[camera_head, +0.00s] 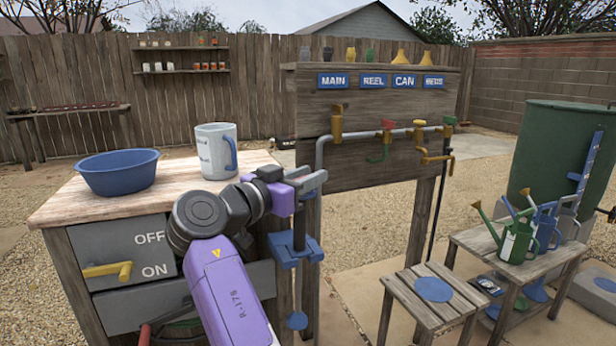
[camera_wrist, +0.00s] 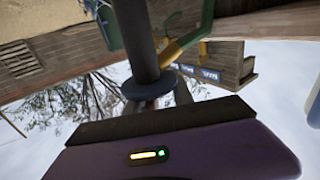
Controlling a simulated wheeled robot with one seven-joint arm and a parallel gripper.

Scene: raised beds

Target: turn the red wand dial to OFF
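I cannot make out a red wand dial with certainty in either view. A grey cabinet front (camera_head: 125,252) at lower left carries the words OFF above and ON below, with a yellow lever handle (camera_head: 107,270) lying level beside ON. My gripper (camera_head: 308,182) is at the right end of the wooden worktop, right of the mug. A blue clamp (camera_head: 296,248) stands just below it. In the wrist view, a dark post with a blue disc (camera_wrist: 149,88) stands right before my gripper and partly hides its fingers; their spacing is unclear. A small reddish patch shows below the disc.
A blue bowl (camera_head: 117,172) and a mug (camera_head: 216,150) stand on the worktop (camera_head: 60,205). Behind is a valve board (camera_head: 335,105) with labelled pipes, one valve red-topped (camera_head: 388,126). A stool (camera_head: 460,302) and a bench with watering cans (camera_head: 518,240) stand right.

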